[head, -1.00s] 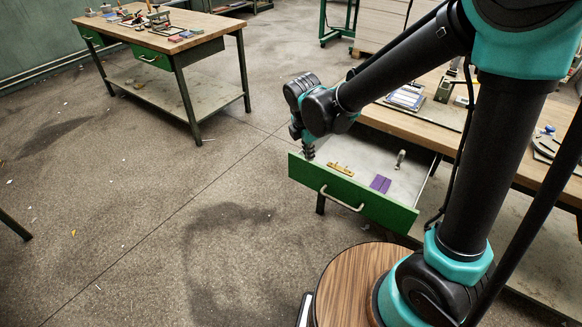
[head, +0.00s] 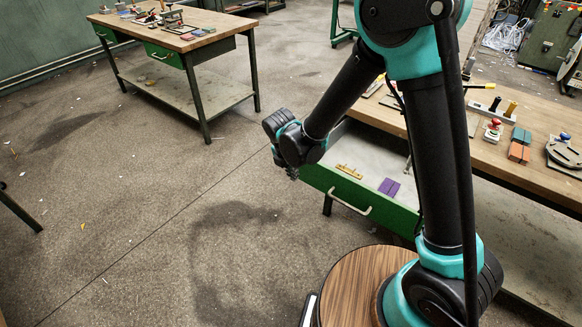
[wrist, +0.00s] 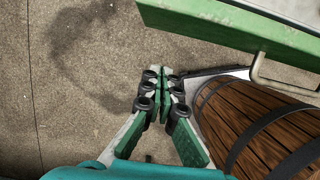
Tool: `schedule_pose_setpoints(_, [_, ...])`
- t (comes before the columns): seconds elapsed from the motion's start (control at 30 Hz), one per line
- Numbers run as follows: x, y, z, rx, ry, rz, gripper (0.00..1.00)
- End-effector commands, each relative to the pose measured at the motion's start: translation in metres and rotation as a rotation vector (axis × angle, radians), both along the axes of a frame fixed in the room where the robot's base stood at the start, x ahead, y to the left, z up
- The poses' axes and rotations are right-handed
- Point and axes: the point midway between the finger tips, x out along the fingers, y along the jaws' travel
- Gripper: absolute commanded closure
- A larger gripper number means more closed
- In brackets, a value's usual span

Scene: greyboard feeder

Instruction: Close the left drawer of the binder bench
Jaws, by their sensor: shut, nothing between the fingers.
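The near bench (head: 495,160) has a green-fronted drawer (head: 327,186) pulled well out, with a pale handle (head: 350,203) on its front. The drawer holds a brass-coloured piece (head: 349,171) and a purple piece (head: 389,187). My gripper (head: 292,173) hangs at the left end of the drawer front; its fingertips are mostly hidden in the head view. In the wrist view my gripper (wrist: 164,76) is shut and empty, over the floor outside the drawer. The drawer front (wrist: 225,20) and handle (wrist: 257,72) show above and right of the fingers, with a gap.
My round wood-topped base stands close to the drawer front. A second bench (head: 220,32) with shut green drawers stands at the back left. Tools and coloured blocks (head: 519,145) lie on the near bench. The floor (head: 130,200) to the left is clear.

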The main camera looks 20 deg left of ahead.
Motion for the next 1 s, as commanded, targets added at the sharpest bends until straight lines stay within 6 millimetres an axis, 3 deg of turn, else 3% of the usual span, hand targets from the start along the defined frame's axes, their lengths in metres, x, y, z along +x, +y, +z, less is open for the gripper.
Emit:
schedule_pose_setpoints(0.03, [0.002, 0.0, -0.008, 0.0, 0.0, -0.001, 1.0])
schedule_pose_setpoints(0.33, [0.035, -0.013, -0.006, 0.0, 0.0, -0.002, 1.0])
schedule_pose_setpoints(1.0, [0.047, -0.018, -0.006, 0.0, 0.0, -0.003, 1.0])
